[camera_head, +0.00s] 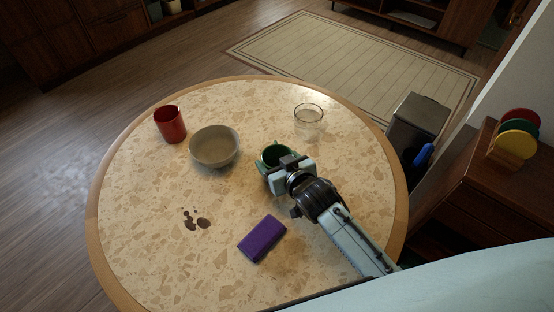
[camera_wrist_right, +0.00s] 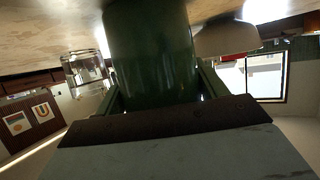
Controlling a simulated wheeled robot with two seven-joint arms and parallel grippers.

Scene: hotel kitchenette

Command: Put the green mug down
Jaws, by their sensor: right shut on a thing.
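The green mug (camera_head: 272,155) is over the right-centre part of the round speckled table (camera_head: 160,240). My right gripper (camera_head: 281,163) is shut on it, reaching in from the lower right and covering part of its near side. In the right wrist view the green mug (camera_wrist_right: 152,55) fills the space between the two fingers of my right gripper (camera_wrist_right: 160,88). The tabletop (camera_wrist_right: 50,35) lies along the top of that view. I cannot tell whether the mug's base touches the table. My left gripper is not in view.
A grey bowl (camera_head: 214,147) stands left of the mug, a clear glass (camera_head: 309,116) behind it to the right. A red cup (camera_head: 170,124) is farther left. The table's front left is clear.

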